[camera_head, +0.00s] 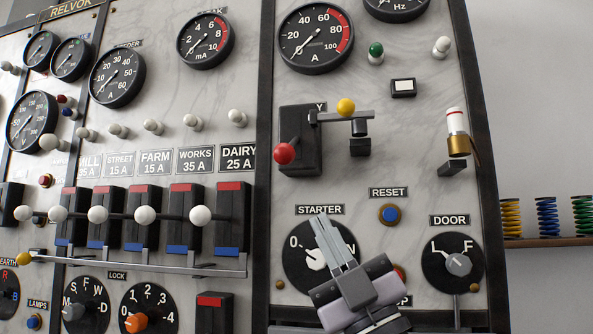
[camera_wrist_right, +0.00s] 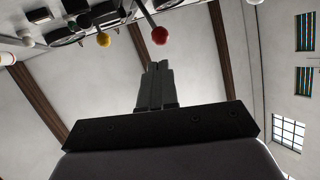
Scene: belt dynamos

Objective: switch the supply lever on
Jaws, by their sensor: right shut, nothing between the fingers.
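The likely supply lever has a red ball knob (camera_head: 284,153) and sticks out from a dark block (camera_head: 301,130) on the right panel. Only a final "Y" of its label shows. A flat metal bar (camera_head: 365,116) with a yellow ball (camera_head: 346,107) reaches across at the block's top right. My right gripper (camera_head: 332,229) is shut and empty, in front of the STARTER dial (camera_head: 300,262), below and right of the red knob. In the right wrist view the red ball (camera_wrist_right: 160,35) lies beyond the shut fingertips (camera_wrist_right: 158,68), apart from them. My left gripper is not in view.
A brass-collared white-topped handle (camera_head: 458,143) stands right of the bar. The RESET button (camera_head: 390,214) and DOOR dial (camera_head: 452,264) are right of my gripper. A row of white-knobbed switches (camera_head: 145,215) fills the left panel. Coloured springs (camera_head: 546,217) stand on a shelf at right.

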